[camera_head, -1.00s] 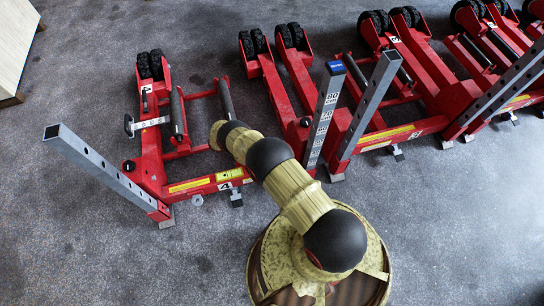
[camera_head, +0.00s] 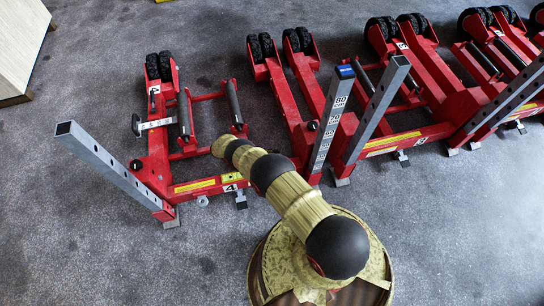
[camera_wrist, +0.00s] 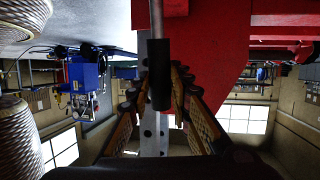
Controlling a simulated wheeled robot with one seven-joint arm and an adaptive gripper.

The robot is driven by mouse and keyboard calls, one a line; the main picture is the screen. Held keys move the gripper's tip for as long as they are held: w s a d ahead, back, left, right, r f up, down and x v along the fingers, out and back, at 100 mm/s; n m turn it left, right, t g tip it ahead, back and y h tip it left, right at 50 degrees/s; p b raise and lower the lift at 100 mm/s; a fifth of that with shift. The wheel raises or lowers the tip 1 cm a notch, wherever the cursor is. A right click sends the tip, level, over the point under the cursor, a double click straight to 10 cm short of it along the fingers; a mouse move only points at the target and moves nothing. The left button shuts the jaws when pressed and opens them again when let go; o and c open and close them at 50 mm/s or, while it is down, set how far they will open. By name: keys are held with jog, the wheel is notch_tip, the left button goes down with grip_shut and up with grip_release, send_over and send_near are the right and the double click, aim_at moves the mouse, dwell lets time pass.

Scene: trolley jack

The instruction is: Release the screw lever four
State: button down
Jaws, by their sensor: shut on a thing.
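The red trolley jack marked 4 (camera_head: 158,172) stands on the floor at the left in the head view, with rollers and a grey perforated bar (camera_head: 105,160). My arm reaches over its right part and hides my gripper there. In the wrist view, which looks upside down, my gripper (camera_wrist: 158,88) has its two fingers on either side of a black cylindrical grip on a thin metal rod, the screw lever (camera_wrist: 158,62). The fingers are shut on this grip. Red jack metal (camera_wrist: 215,50) lies just behind it. The lever's other end is out of view.
More red jacks (camera_head: 430,85) stand in a row to the right, with upright grey bars (camera_head: 375,110) close to my arm. A pale wooden box (camera_head: 20,45) is at the upper left. The grey carpet in front is clear.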

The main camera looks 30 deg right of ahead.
jog(key=c, duration=1.6)
grip_release()
jog(key=shift+a, duration=0.1)
jog(key=v, duration=1.2)
